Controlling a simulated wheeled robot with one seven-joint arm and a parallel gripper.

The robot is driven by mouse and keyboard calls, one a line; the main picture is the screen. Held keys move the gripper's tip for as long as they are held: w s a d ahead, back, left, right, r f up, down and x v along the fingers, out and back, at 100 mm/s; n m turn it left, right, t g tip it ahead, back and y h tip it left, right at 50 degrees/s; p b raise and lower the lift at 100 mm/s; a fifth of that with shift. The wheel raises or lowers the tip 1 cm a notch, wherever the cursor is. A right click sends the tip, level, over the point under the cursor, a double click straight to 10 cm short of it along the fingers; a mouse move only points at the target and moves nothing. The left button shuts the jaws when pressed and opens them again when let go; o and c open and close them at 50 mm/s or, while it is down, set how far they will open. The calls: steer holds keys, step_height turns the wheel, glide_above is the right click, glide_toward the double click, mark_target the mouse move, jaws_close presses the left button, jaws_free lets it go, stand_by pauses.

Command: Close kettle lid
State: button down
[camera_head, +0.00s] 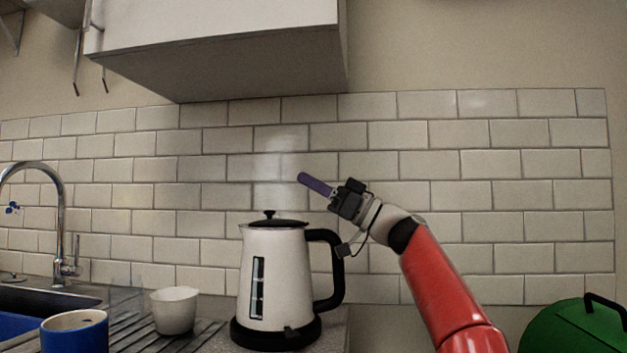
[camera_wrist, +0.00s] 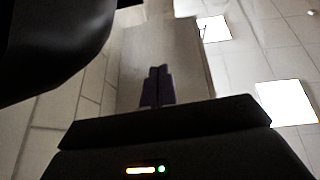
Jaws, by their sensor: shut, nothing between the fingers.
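The white kettle (camera_head: 272,275) stands upright on its black base on the counter, with its black handle on the right. Its black lid (camera_head: 275,222), with a small knob, lies flat across the top and looks down; a small gap cannot be ruled out. My gripper (camera_head: 304,179) is above and slightly right of the lid, apart from it, with its purple fingers pointing up and left. The fingers are together and empty in the wrist view (camera_wrist: 158,72), where the kettle cannot be made out.
A wall cupboard (camera_head: 225,62) hangs above the kettle and my gripper. A white cup (camera_head: 175,311) and a blue mug (camera_head: 75,333) stand left of the kettle, near the sink and tap (camera_head: 62,215). A green lidded bin (camera_head: 577,328) is at the lower right. The tiled wall is behind.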

steer(key=shift+a+r, duration=0.15)
steer(key=shift+a, duration=0.15)
steer(key=shift+w+a+h+p, duration=0.2)
steer(key=shift+a+h+p, duration=0.15)
steer(key=shift+h+p, duration=0.25)
steer(key=shift+f, duration=0.2)
